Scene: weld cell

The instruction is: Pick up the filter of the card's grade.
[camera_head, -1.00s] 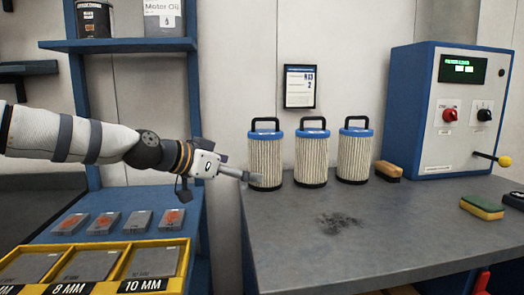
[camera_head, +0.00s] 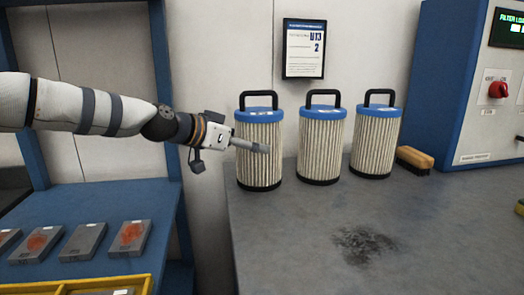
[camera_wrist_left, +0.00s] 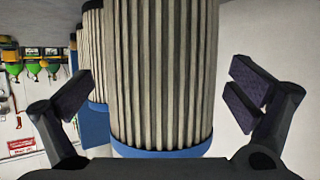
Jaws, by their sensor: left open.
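Three pleated cream filters with blue caps and black handles stand upright in a row on the grey bench: the left filter (camera_head: 259,168), the middle filter (camera_head: 321,148) and the right filter (camera_head: 375,140). The labels on their caps are too small to read. The card (camera_head: 304,48) hangs on the wall behind; it shows what looks like 13 after an unclear letter, with a 2 below. My left gripper (camera_head: 252,146) is open in front of the left filter. In the left wrist view a filter (camera_wrist_left: 165,60) fills the space between the spread fingers (camera_wrist_left: 162,95), its blue cap lowest in that picture.
The grey bench (camera_head: 440,230) has a dark smudge (camera_head: 363,243) and free room in front of the filters. A brush (camera_head: 414,158) lies right of them, by a blue control cabinet (camera_head: 450,90). Blue shelving (camera_head: 100,200) with grey blocks stands at left.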

